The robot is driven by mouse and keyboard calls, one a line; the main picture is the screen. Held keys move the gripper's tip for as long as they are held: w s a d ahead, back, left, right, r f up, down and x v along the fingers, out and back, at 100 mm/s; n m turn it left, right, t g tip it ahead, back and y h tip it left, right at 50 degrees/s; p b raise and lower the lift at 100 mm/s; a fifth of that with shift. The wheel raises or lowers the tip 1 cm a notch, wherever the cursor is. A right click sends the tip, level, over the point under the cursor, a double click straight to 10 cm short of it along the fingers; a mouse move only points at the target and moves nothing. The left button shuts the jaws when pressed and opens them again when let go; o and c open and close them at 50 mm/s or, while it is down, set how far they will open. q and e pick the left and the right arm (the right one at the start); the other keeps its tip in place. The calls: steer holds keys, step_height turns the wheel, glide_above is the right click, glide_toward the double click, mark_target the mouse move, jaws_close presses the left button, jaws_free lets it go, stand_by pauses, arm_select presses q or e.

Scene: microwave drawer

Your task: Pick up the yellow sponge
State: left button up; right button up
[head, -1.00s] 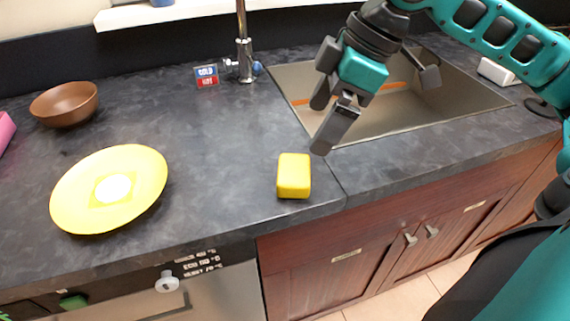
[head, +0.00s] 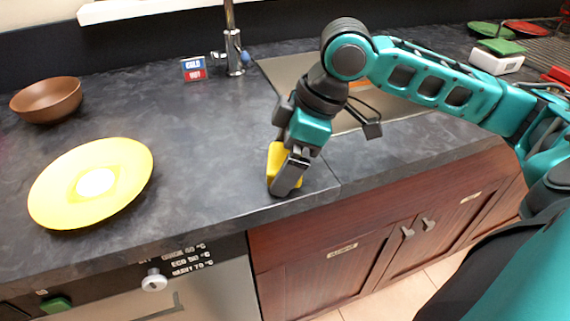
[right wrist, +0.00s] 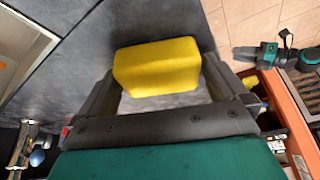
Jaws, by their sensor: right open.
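The yellow sponge (head: 279,161) stands on the dark countertop near its front edge, partly hidden behind my right gripper in the head view. My right gripper (head: 279,184) points down at the sponge with its fingers open. In the right wrist view the sponge (right wrist: 157,67) lies between the two open fingers (right wrist: 158,90), toward their tips. A gap shows between the sponge and the palm. I cannot tell whether either finger touches it.
A yellow plate (head: 130,160) and a brown bowl (head: 47,100) are on the counter at the left. The sink (head: 272,70) with its tap (head: 233,50) is behind my right arm. The counter between plate and sponge is clear.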

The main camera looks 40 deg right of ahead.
mark_target(285, 156)
arm_select(q)
steer(key=shift+r, duration=0.1)
arm_select(e)
steer(key=c, duration=0.6)
arm_select(q)
steer(key=shift+s+f, duration=0.15)
steer(key=shift+f, duration=0.15)
arm_select(e)
steer(key=shift+r, duration=0.1)
steer(key=shift+c, duration=1.2)
arm_select(q)
steer(key=shift+y, duration=0.3)
steer(key=r+p, duration=0.1)
steer(key=p, duration=0.1)
steer(key=r+p, duration=0.2)
steer(key=a+r+p, duration=0.1)
steer(key=r+p, duration=0.1)
steer(key=shift+s+a, duration=0.1)
steer(key=shift+s, duration=0.25)
arm_select(e)
step_height(285, 156, up, 20)
steer(key=o, duration=0.5)
arm_select(q)
steer(key=shift+w, duration=0.2)
arm_select(e)
steer(key=c, duration=0.3)
